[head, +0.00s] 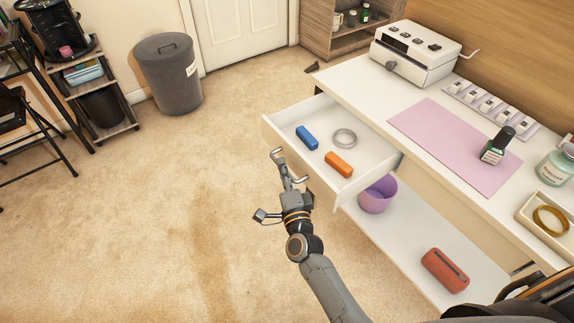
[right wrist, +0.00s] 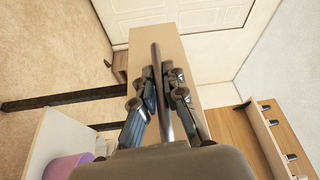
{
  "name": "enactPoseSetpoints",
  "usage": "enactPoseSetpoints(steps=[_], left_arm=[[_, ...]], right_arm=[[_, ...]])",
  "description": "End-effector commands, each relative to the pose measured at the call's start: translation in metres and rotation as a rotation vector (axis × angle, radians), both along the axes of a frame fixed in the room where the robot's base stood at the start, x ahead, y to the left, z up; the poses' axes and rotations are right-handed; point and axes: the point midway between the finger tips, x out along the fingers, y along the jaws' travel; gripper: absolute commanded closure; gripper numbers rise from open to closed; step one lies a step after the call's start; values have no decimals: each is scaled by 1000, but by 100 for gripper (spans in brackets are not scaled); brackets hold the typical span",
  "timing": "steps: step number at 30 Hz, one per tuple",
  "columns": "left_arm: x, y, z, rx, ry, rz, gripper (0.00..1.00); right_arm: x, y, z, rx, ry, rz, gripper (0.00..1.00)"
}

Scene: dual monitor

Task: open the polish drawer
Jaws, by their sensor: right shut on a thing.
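A white drawer (head: 320,113) stands pulled out from the left end of the white desk. Inside lie a blue block (head: 307,138), an orange block (head: 339,164) and a silver ring (head: 344,138). My right gripper (head: 288,178) is at the drawer's front, shut on its metal bar handle (head: 300,180). In the right wrist view the handle (right wrist: 156,62) runs between the two fingers (right wrist: 162,92), which partly hide it. A dark polish bottle (head: 494,149) stands on the pink mat (head: 440,135) on the desk. My left gripper is not in view.
Under the drawer, a lower shelf (head: 405,235) holds a purple pot (head: 377,196) and a red case (head: 444,270). A white machine (head: 415,55) stands at the desk's back. A grey bin (head: 168,75) stands far left. Carpet in front of the drawer is clear.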

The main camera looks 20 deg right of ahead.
Motion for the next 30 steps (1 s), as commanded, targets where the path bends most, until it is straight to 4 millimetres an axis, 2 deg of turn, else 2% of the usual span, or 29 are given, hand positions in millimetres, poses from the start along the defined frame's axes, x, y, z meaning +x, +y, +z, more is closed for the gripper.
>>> enactPoseSetpoints(steps=[15,16,19,30], left_arm=[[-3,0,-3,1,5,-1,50],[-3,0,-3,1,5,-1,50],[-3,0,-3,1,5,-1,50],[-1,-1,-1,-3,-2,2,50]], right_arm=[[-2,3,-1,0,2,-1,100],[-2,3,-1,0,2,-1,87],[-2,3,-1,0,2,-1,67],[-5,3,-1,0,1,-1,66]])
